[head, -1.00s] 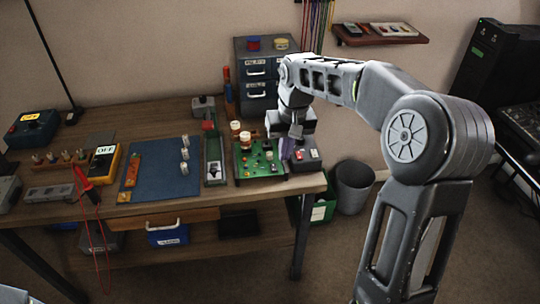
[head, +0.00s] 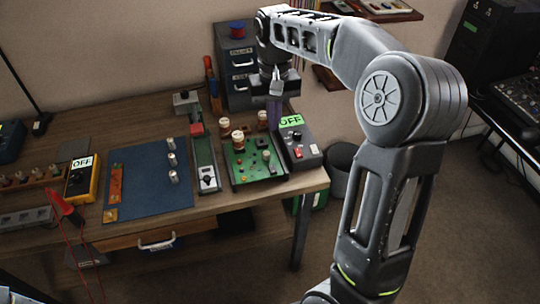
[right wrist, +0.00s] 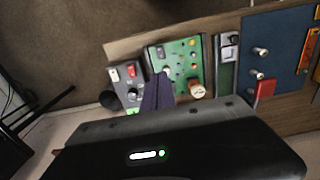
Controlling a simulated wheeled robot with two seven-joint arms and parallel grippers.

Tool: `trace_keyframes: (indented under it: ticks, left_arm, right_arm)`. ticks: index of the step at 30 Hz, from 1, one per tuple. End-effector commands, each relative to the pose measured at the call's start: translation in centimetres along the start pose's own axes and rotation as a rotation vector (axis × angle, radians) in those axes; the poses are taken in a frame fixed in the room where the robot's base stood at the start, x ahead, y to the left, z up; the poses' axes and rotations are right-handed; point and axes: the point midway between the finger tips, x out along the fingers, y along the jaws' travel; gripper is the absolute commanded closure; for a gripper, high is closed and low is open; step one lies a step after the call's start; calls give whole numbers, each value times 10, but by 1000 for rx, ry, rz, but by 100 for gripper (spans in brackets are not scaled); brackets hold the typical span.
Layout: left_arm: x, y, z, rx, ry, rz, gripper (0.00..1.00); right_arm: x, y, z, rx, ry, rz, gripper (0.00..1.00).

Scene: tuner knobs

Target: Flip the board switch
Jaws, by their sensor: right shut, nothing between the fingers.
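The green circuit board (head: 246,168) lies near the table's right end, with cream-topped knobs and small coloured parts on it. It also shows in the right wrist view (right wrist: 181,73), where a small dark part that looks like a switch (right wrist: 160,52) sits at its near corner. Its lever position is too small to tell. My right gripper (head: 275,112) has its purple fingers shut and empty, above the back of the board and the dark box. The fingers also show in the right wrist view (right wrist: 157,92), hiding part of the board. My left gripper is out of view.
Right of the board stands a dark box (head: 305,160) with a red switch, a knob and a green OFF display (head: 291,121). Left are a narrow green unit (head: 206,165) and a blue mat (head: 145,190). Grey drawers (head: 238,75) stand behind.

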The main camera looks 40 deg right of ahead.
Motion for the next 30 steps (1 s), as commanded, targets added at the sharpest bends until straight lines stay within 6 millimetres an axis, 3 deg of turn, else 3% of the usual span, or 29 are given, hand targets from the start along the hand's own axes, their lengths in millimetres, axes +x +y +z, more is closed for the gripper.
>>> trace_keyframes:
  ticks: [8,21,30]
  left_arm:
    - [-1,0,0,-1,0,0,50]
    - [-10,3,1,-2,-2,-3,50]
    - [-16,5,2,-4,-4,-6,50]
  right_arm:
    - [17,0,0,0,-3,0,100]
    - [100,0,1,0,-6,1,100]
    - [137,0,1,-1,-3,0,100]
